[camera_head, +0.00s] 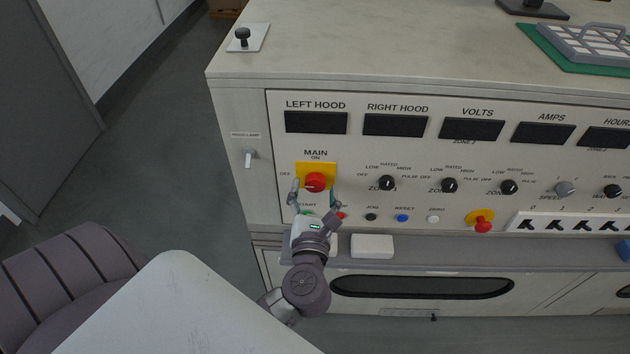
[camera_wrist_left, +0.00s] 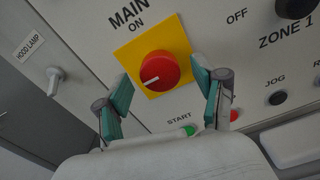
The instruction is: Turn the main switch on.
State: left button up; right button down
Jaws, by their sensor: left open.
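The main switch (camera_head: 315,182) is a round red knob on a yellow square plate on the front panel, under the words MAIN and ON. In the left wrist view the red knob (camera_wrist_left: 159,70) shows a white pointer line that slants toward its lower left. My left gripper (camera_head: 315,196) is open in front of the panel, just below the knob. In the left wrist view its teal-padded fingers (camera_wrist_left: 162,92) stand apart, one to each side of the knob's lower part. I cannot tell whether they touch it. My right gripper is not in view.
A green START button (camera_wrist_left: 188,131) sits below the knob, with a red button (camera_wrist_left: 234,115) beside it. A hood lamp toggle (camera_head: 248,159) is to the left. Zone knobs (camera_head: 387,183) and a red emergency button (camera_head: 482,223) are to the right. A ledge (camera_head: 450,258) runs below the panel.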

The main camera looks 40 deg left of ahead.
pick_arm(q)
jog(key=shift+x, duration=0.8)
jog(key=c, duration=1.1)
jog(key=shift+r+m+p, duration=0.15)
jog(key=shift+m+p, duration=0.75)
jog(key=shift+p, duration=0.25)
jog(key=shift+c, duration=0.2)
jog(key=m+p, duration=1)
jog(key=m, duration=0.1)
jog(key=shift+d+m+p, duration=0.1)
jog(key=shift+m+p, duration=0.2)
jog(key=shift+p, duration=0.05)
jog(key=m+p, duration=0.1)
jog(key=m, duration=0.1)
jog(key=m+p, duration=0.2)
jog(key=shift+f+m, duration=0.25)
jog(key=shift+m, duration=0.05)
